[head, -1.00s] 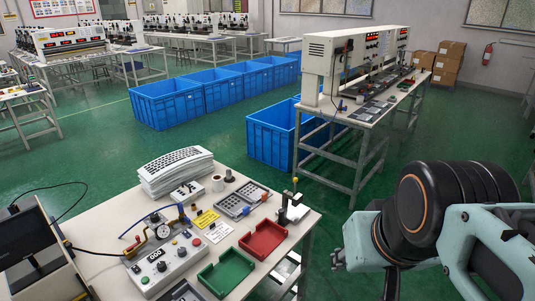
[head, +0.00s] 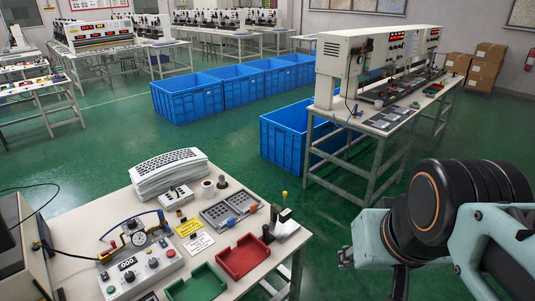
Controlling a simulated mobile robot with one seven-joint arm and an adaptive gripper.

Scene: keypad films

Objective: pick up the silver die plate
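A flat silver-grey plate (head: 231,207) with two recessed, perforated sections lies on the near workbench; it looks like the silver die plate. A small blue part and an orange part sit at its near edge. Nothing of mine touches it. My arm (head: 440,215), teal with black joints, is folded at the right side of the head view, well right of the bench. The fingers of my gripper cannot be made out.
The near bench (head: 105,215) also holds a red tray (head: 243,258), a green tray (head: 196,285), a small stand with a yellow knob (head: 285,222), a gauge and button box (head: 140,265) and a keypad stack (head: 170,175). Blue crates (head: 290,140) stand beyond on open green floor.

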